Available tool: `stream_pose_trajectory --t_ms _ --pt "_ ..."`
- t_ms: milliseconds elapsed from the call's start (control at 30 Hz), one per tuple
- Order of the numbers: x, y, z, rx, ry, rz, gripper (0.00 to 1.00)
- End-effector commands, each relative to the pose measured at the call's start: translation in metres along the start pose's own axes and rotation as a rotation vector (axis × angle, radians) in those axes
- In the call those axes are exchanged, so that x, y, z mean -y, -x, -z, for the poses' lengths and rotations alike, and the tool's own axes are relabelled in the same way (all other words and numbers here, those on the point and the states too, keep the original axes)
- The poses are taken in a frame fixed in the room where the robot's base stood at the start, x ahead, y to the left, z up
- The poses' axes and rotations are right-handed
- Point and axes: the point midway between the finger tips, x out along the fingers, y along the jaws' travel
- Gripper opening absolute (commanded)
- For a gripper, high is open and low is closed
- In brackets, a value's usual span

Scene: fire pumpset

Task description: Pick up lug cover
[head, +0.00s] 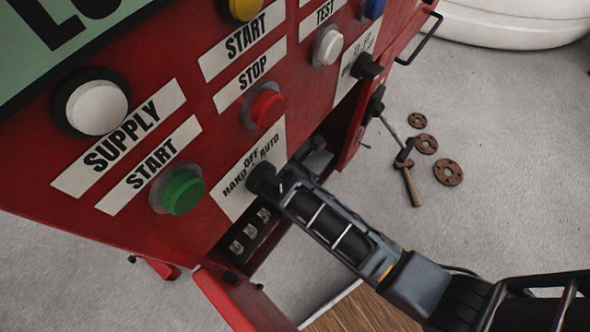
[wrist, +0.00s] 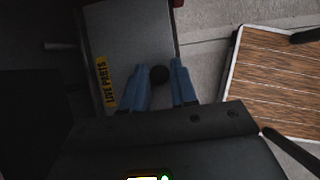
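A grey panel, apparently the lug cover (wrist: 130,35), fills the upper middle of the wrist view. It bears a yellow "LIVE PARTS" label (wrist: 102,82) and a round black knob (wrist: 159,75). My gripper (wrist: 158,66) is open, with its blue-grey fingers on either side of the knob. I see no clear contact between fingers and knob. In the head view my gripper (head: 290,191) reaches to the opening below the red panel, beside the OFF/HAND/AUTO selector (head: 263,181). Its fingertips are hard to make out there. I cannot clearly identify the cover in the head view.
The red control panel (head: 215,125) has several buttons. Metal lugs (head: 250,233) show in its lower compartment, above an open red door (head: 225,298). A hammer (head: 410,182) and rusty flanges (head: 447,172) lie on the grey floor. A wooden-topped surface (wrist: 270,85) is at right in the wrist view.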

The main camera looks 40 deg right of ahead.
Motion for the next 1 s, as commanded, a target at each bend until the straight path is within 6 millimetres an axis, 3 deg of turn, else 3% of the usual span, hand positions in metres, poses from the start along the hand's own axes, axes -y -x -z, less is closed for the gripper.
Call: stream_pose_trajectory --t_ms 267,767,1000 --pt "0.0 0.0 0.0 0.0 0.0 0.0 0.0" --pt "0.001 0.003 -0.002 0.0 -0.001 -0.001 0.0" --pt "0.003 0.027 -0.016 0.001 -0.002 -0.004 0.0"
